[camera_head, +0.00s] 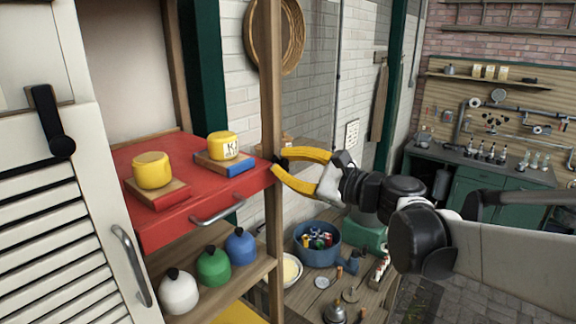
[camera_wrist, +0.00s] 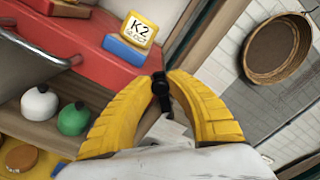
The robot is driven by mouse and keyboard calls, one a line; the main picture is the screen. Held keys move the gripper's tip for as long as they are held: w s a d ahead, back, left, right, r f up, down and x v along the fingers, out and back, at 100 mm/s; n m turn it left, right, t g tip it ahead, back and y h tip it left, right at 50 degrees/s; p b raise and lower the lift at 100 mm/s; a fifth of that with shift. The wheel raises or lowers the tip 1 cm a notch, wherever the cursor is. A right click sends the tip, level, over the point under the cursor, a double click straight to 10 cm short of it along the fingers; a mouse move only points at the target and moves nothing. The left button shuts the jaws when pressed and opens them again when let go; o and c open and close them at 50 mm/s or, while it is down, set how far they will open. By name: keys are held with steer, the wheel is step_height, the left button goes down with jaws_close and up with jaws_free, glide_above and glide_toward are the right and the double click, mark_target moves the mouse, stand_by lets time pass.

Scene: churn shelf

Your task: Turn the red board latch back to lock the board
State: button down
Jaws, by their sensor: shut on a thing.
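The red board (camera_head: 190,183) is a red slab between wooden posts, with a metal handle on its front edge; it also shows in the wrist view (camera_wrist: 75,45). My gripper (camera_head: 277,163) is at its right end, by the wooden post. In the wrist view my yellow fingers (camera_wrist: 160,84) are closed around a small dark knob, which I take to be the board latch (camera_wrist: 160,92).
A yellow weight (camera_head: 152,170) on a red block and a yellow K2 weight (camera_head: 223,146) on a blue-edged block stand on the board. White, green and blue knobbed jars (camera_head: 213,266) sit below. A wooden post (camera_head: 271,100) stands close to my fingers.

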steer(key=n, duration=0.1)
steer(key=f+n+b, duration=0.1)
steer(key=n, duration=0.1)
steer(key=s+f+n+b, duration=0.1)
steer(key=shift+a+n, duration=0.3)
steer(key=shift+a, duration=0.05)
steer(key=shift+s+a+f+n+b, duration=0.1)
steer(key=shift+f+n+b, duration=0.25)
steer(key=shift+n, duration=0.45)
steer(key=shift+f+n+b, duration=0.25)
steer(key=shift+n+b, duration=0.2)
steer(key=shift+n, duration=0.35)
steer(key=shift+s+a+f+n+b, duration=0.1)
steer(key=shift+f+n+b, duration=0.25)
steer(key=shift+n, duration=0.45)
steer(key=c, duration=1.3)
jaws_free()
steer(key=shift+d, duration=0.15)
glide_toward(269, 177)
steer(key=v, duration=0.5)
steer(key=shift+s, duration=0.2)
steer(key=shift+f, duration=0.1)
